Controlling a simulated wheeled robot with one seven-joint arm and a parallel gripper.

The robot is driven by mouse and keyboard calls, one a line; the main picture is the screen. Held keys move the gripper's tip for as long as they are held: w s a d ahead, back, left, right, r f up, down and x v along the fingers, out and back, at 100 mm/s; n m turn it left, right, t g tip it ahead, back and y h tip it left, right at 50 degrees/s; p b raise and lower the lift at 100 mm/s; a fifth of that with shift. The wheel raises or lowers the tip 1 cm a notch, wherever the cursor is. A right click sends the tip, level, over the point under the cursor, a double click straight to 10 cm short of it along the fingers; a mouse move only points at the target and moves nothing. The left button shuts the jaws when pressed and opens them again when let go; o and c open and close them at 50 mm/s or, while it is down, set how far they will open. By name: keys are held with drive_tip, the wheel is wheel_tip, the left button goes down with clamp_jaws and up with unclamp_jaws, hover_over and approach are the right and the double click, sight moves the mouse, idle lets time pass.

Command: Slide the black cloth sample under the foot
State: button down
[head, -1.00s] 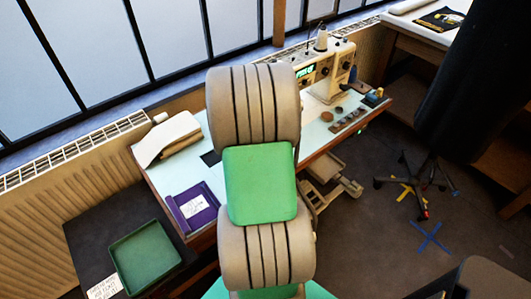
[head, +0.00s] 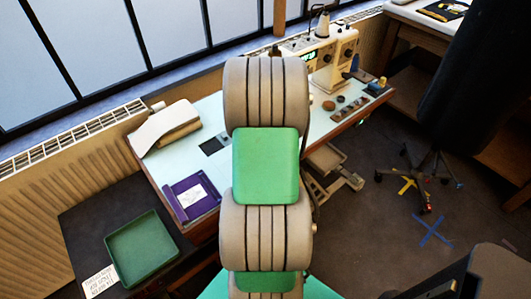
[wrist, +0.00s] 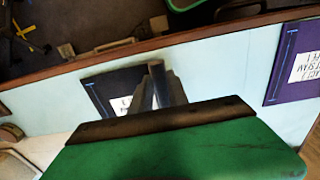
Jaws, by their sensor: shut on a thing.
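The black cloth sample (wrist: 108,92) lies on the pale table top (wrist: 225,75) in the wrist view, with a blue line and a partly covered white label. In the head view a dark corner of the cloth (head: 213,145) shows left of my arm. My gripper (wrist: 155,78) is shut on the cloth at its right edge in the wrist view. The head view hides my gripper behind my arm. The sewing machine (head: 333,52) stands at the table's far end. Its foot is not visible; my arm covers that area.
A purple cloth sample with a white card (head: 190,198) lies at the table's near left. A pale fabric roll (head: 167,130) lies behind it. Small round items (head: 352,107) sit right of the arm. A green tray (head: 142,248) stands lower left.

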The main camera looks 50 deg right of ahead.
drive_tip(key=shift+w+d, duration=0.2)
drive_tip(key=shift+d, duration=0.2)
drive_tip(key=shift+w+d+b, duration=0.1)
drive_tip(key=shift+w+d, duration=0.35)
drive_tip(key=shift+d, duration=0.45)
drive_tip(key=shift+w+d+b, duration=0.15)
drive_tip(key=shift+w+d, duration=0.25)
drive_tip(key=shift+d, duration=0.55)
drive_tip(key=shift+w+d+b, duration=0.1)
drive_tip(key=shift+w+d, duration=0.35)
drive_tip(key=shift+d, duration=0.45)
drive_tip(key=shift+w+d, duration=0.35)
drive_tip(key=shift+w, duration=0.45)
drive_tip(key=shift+w+d, duration=0.15)
drive_tip(key=shift+w, duration=0.45)
drive_tip(key=shift+s+f, duration=0.15)
drive_tip(key=shift+s, duration=0.05)
drive_tip(key=c, duration=1.2)
unclamp_jaws()
